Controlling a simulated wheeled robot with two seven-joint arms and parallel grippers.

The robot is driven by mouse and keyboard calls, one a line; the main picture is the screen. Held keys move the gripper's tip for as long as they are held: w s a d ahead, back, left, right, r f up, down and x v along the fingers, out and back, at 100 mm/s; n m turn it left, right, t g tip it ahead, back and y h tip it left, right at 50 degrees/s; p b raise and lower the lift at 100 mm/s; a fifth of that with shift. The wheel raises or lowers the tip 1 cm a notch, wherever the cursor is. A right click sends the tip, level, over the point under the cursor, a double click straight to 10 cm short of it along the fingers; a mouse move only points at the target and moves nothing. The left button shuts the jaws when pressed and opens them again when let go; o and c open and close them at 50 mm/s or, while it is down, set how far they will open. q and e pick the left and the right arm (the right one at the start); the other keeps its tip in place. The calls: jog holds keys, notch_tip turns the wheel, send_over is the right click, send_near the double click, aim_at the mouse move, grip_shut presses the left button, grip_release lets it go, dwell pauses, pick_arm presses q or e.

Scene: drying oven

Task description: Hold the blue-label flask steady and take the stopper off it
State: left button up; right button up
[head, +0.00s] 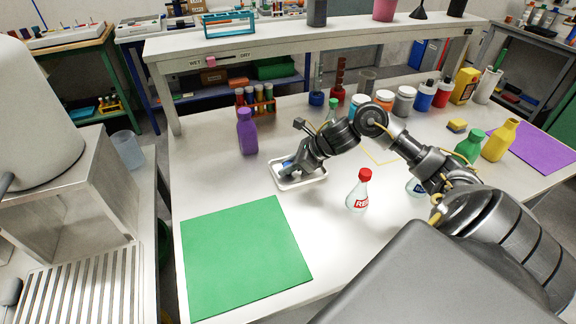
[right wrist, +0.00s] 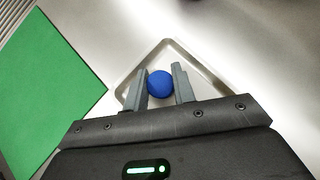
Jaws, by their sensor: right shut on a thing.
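My right gripper (head: 288,168) points down at the small white tray (head: 312,180) on the table. In the right wrist view its fingers (right wrist: 161,87) are closed on a round blue stopper (right wrist: 160,84), over the tray (right wrist: 206,76). I cannot tell whether the stopper touches the tray floor. The flask with a blue label (head: 417,188) stands on the table at the right, mostly hidden behind my right arm; its top is not visible. My left gripper is in neither view.
A clear flask with a red stopper and red label (head: 357,197) stands between the tray and the blue-label flask. A purple bottle (head: 247,133) is behind the tray. A green mat (head: 245,255) lies at front left. Several jars line the back.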

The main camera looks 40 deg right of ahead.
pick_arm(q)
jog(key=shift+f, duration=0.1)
pick_arm(e)
jog(key=shift+f, duration=0.1)
jog(key=shift+f+b, duration=0.1)
jog(key=shift+b, duration=0.2)
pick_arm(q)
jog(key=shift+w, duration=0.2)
pick_arm(e)
jog(key=o, duration=0.7)
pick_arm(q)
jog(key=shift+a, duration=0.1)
pick_arm(e)
jog(key=shift+r+p, duration=0.35)
jog(key=b+v, duration=0.1)
jog(key=v, duration=0.5)
jog(key=shift+s+d+r+b, duration=0.1)
jog(key=shift+s+d+b, duration=0.2)
jog(key=shift+s+b, duration=0.1)
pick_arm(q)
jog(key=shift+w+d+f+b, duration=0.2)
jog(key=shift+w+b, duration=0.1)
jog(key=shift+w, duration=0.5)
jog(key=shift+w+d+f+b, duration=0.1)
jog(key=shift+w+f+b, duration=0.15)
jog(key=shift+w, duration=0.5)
pick_arm(e)
jog(key=shift+v, duration=2.5)
